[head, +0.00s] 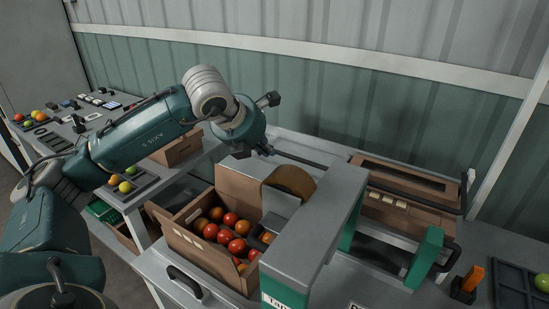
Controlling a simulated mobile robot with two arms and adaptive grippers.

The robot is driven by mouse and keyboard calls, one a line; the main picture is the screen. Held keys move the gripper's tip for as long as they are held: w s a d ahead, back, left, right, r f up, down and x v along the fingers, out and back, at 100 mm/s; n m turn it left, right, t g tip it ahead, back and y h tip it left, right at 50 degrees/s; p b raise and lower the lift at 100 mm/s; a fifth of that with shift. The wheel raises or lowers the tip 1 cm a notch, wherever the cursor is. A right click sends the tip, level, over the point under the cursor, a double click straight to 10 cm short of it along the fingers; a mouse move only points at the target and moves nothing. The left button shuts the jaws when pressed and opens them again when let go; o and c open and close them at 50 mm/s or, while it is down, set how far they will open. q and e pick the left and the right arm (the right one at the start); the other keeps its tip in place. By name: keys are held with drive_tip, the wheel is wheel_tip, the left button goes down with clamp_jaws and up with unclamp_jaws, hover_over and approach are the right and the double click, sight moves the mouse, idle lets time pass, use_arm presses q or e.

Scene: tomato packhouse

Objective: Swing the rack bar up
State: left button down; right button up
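The rack bar (420,199) is a thin dark bar running low across the front of the rack of flat brown cardboard (405,182) at the right. The tape machine hides part of the area to its left. A dark rod (302,160) shows left of the tape machine, and I cannot tell if it is the same bar. My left gripper (266,150) is at the left end of this rod, mostly hidden behind my wrist. I cannot tell whether its fingers are open, shut or touching the rod. My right gripper is not in view.
The grey tape machine (314,240) with a brown tape roll (290,181) stands between my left gripper and the rack. A cardboard box (194,246) of tomatoes sits in front. An orange-handled tool (472,279) and a dark tray (518,288) are at the right. The corrugated wall is behind.

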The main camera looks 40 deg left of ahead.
use_arm(q)
drive_tip(key=p+x, duration=0.2)
drive_tip(key=x, duration=0.6)
drive_tip(key=shift+w+f, duration=0.1)
drive_tip(key=shift+w, duration=0.05)
drive_tip(key=shift+w+f, duration=0.4)
drive_tip(key=shift+f, duration=0.15)
drive_tip(key=shift+r, duration=0.1)
